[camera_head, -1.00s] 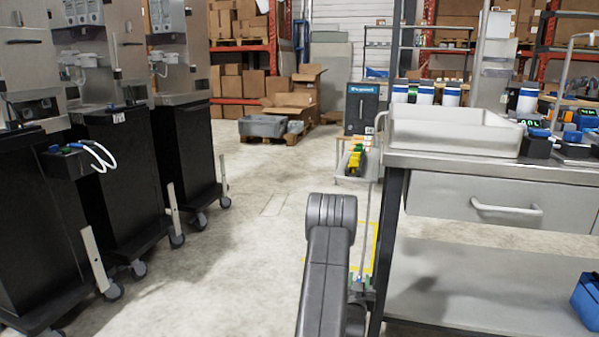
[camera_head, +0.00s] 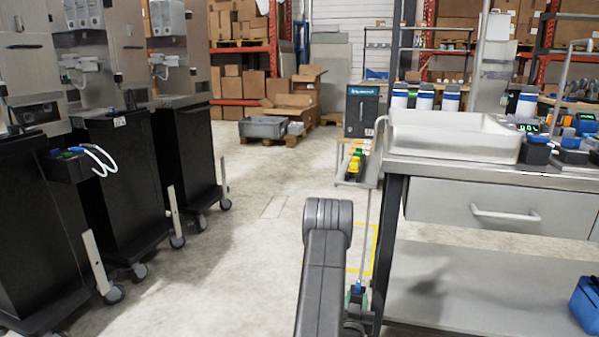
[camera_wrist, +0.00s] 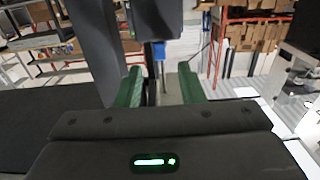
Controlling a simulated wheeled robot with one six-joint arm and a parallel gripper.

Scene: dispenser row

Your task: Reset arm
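My gripper (camera_wrist: 160,88) shows in the wrist view with its two green fingers apart and nothing held between them. A dark vertical shape and a small blue patch show behind the gap; I cannot tell how far away. In the head view my dark grey arm (camera_head: 325,262) reaches up from the bottom centre and bends at a rounded joint. Small green and blue parts show low beside it, partly hidden by the arm; I cannot tell if they are my fingers.
A steel worktable (camera_head: 480,172) with a drawer stands close on the right and carries a white tray (camera_head: 455,147). Tall dispensers on black wheeled cabinets (camera_head: 119,178) line the left. Concrete floor (camera_head: 262,232) lies clear between them. Boxes and a grey crate (camera_head: 263,127) are behind.

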